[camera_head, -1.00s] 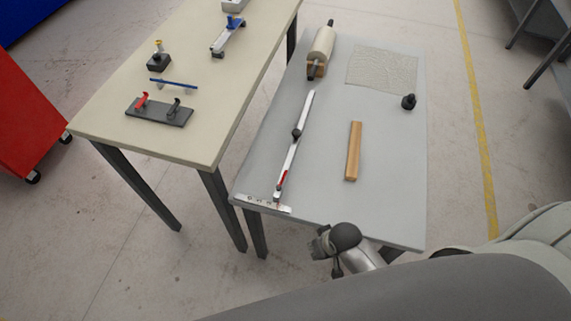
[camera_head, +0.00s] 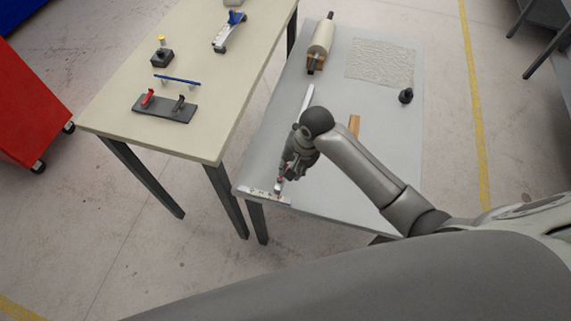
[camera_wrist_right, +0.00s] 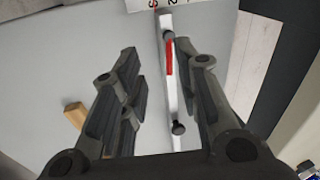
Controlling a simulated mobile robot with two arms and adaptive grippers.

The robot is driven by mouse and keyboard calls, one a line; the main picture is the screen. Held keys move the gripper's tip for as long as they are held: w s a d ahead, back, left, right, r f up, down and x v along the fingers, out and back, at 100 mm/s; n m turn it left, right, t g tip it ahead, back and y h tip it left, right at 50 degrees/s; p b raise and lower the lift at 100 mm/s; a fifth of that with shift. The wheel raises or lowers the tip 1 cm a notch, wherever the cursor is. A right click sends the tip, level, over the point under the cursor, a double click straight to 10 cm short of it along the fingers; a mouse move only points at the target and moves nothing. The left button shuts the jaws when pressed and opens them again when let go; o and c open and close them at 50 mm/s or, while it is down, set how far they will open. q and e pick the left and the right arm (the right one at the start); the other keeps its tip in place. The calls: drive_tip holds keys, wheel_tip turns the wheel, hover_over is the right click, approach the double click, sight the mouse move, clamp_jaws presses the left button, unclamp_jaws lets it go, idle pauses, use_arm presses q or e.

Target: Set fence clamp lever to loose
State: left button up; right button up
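The fence (camera_head: 308,98) is a long thin white bar on the grey table, largely covered by my right arm in the head view. In the right wrist view the red clamp lever (camera_wrist_right: 169,56) lies along the fence near its end at the scale plate (camera_wrist_right: 190,6). A small dark knob (camera_wrist_right: 178,128) sits farther along the bar. My right gripper (camera_head: 283,175) is above this end of the fence. In the wrist view its fingers (camera_wrist_right: 157,55) are open and empty, with the lever between them in the picture, nearer the right finger. My left gripper is not in view.
A wooden block (camera_head: 354,126) lies right of the fence, partly behind my arm. A roller (camera_head: 321,43), a textured sheet (camera_head: 380,63) and a black knob-like piece (camera_head: 405,96) are farther back. The beige table (camera_head: 215,105) at left carries several small fixtures.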

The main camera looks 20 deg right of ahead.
drive_tip(key=w+d+r+m, duration=0.1)
drive_tip(key=w+r+m, duration=0.1)
drive_tip(key=w, duration=0.2)
drive_tip(key=x, duration=1)
drive_tip(key=shift+s+d+f+p, duration=0.15)
drive_tip(key=shift+s+d+p, duration=0.05)
drive_tip(key=shift+s+p, duration=0.2)
drive_tip(key=shift+c, duration=0.4)
clamp_jaws()
